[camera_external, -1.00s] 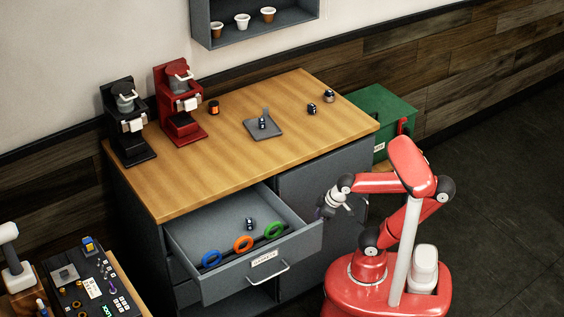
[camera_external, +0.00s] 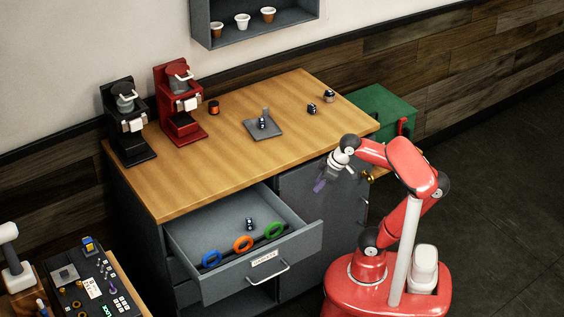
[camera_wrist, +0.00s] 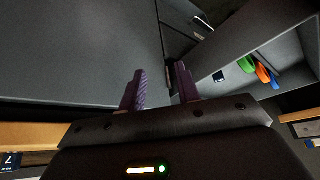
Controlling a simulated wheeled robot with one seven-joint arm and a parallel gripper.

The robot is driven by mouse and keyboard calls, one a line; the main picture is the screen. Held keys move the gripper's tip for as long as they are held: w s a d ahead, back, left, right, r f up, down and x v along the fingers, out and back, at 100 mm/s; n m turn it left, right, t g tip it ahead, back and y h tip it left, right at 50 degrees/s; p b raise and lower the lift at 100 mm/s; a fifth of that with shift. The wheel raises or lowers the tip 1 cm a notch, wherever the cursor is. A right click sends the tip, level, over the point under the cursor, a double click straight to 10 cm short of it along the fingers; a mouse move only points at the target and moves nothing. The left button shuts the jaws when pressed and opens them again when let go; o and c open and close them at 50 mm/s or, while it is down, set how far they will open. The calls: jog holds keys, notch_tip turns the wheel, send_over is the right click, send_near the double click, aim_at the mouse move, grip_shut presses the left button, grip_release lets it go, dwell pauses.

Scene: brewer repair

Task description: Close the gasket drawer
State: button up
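The gasket drawer (camera_external: 228,281) is pulled out from the grey cabinet under the wooden counter. It has a white label and a bar handle (camera_external: 268,280) on its front. Inside are a blue gasket (camera_external: 211,259), an orange gasket (camera_external: 243,244), a green gasket (camera_external: 274,230) and a small dark object (camera_external: 249,224). My gripper (camera_external: 320,185) is in the air to the right of the drawer, apart from it, before the cabinet's right door. In the wrist view my gripper (camera_wrist: 158,88) has two purple fingers spread with nothing between them. The open drawer (camera_wrist: 285,80) shows at the right there.
On the counter (camera_external: 215,170) stand a black brewer (camera_external: 128,125), a red brewer (camera_external: 180,110) and a grey plate (camera_external: 263,132) with a small part. A green box (camera_external: 375,108) is right of the cabinet. A side table with parts (camera_external: 90,285) is at lower left. Dark floor is clear at right.

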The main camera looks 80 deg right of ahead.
aim_at(271, 277)
notch_tip(271, 277, up, 7)
jog(key=w+a+f+n+t+h+b, duration=0.35)
jog(key=w+a+n+h+b, duration=0.2)
jog(key=w+a+n, duration=0.5)
jog(key=s+a+r+n+t+y+b, duration=0.1)
jog(key=s+a+r+n+t+y, duration=0.25)
jog(key=a, duration=1.05)
jog(key=s+a+n+t+y+b, duration=0.15)
jog(key=s+a+n+t, duration=0.45)
jog(key=a, duration=0.8)
notch_tip(271, 277, down, 18)
jog(key=w+r+t, duration=0.1)
jog(key=w, duration=0.1)
jog(key=shift+y, duration=0.25)
jog(key=w, duration=0.4)
jog(key=w+p, duration=0.1)
jog(key=w, duration=0.2)
jog(key=shift+w+a+r, duration=0.1)
jog(key=shift+a+r, duration=0.1)
jog(key=shift+a, duration=0.05)
